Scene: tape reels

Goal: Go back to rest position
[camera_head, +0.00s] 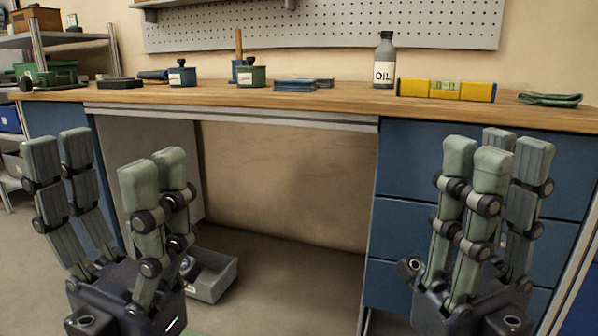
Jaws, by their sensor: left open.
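My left gripper (112,170) is at the lower left, in front of the workbench. Its fingers point up, with a clear gap between the two sides, and nothing is between them. My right gripper (500,160) is at the lower right, in front of the blue drawers. Its fingers also point up. They overlap in this view, so its opening is unclear, and no held object shows. Both grippers are apart from the things on the bench.
The wooden bench top (340,97) carries a labelled blue container (182,77), a labelled green container (251,77), an oil bottle (384,62), a yellow level (446,90) and a green cloth (549,99). A grey bin (213,283) stands on the floor below.

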